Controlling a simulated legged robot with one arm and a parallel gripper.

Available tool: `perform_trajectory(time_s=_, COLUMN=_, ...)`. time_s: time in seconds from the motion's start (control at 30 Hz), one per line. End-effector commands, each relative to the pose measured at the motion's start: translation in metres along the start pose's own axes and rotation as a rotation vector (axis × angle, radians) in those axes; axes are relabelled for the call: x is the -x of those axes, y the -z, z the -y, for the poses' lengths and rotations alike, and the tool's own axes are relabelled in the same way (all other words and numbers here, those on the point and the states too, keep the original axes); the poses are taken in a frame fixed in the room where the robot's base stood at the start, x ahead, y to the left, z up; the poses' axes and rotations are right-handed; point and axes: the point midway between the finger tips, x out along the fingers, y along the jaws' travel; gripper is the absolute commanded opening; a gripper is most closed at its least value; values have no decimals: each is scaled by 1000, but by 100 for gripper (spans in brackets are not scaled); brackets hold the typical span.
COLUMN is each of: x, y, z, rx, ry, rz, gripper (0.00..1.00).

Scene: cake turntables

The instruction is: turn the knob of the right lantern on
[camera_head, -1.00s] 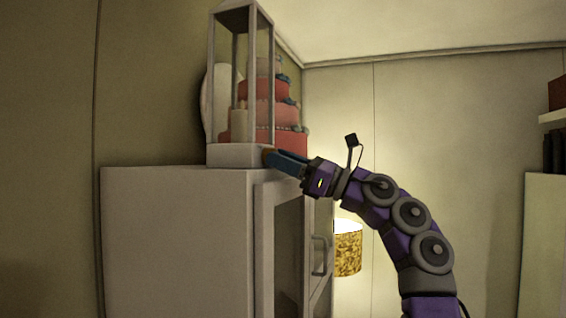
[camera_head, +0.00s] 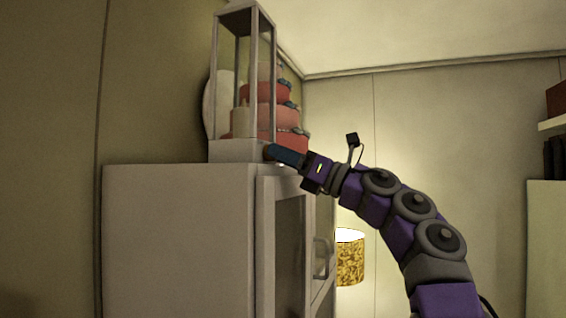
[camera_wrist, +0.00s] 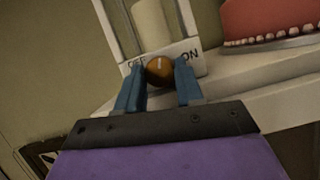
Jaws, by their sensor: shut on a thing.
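The lantern (camera_head: 236,152) is a tall, pale frame with clear sides and a candle inside, standing on top of a cabinet. Its round orange-brown knob (camera_wrist: 159,69) is on the base front, between the OFF label on the left and the ON label on the right in the wrist view. A light mark on the knob points roughly up, between the labels. My gripper (camera_head: 271,153) reaches in from the right. Its blue fingers (camera_wrist: 160,78) are shut on the knob, one on each side. The knob is mostly hidden in the head view.
The white cabinet (camera_head: 180,235) has a glass door with a handle (camera_head: 321,258). A red tiered cake (camera_head: 290,143) stands close behind the lantern, with a pale round plate to its left. A lit lamp (camera_head: 350,262) is lower right. A shelf stands at far right.

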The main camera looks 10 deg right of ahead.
Motion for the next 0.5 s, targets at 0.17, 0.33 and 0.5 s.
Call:
perform_trajectory(time_s=0.17, x=1, y=-2, z=-1, rx=-51, ry=23, rz=8, gripper=6)
perform_trajectory(time_s=0.33, x=0, y=-2, z=-2, rx=-89, ry=38, rz=9, gripper=6)
perform_trajectory(time_s=0.5, x=1, y=-2, z=-1, rx=-120, ry=51, rz=10, gripper=6)
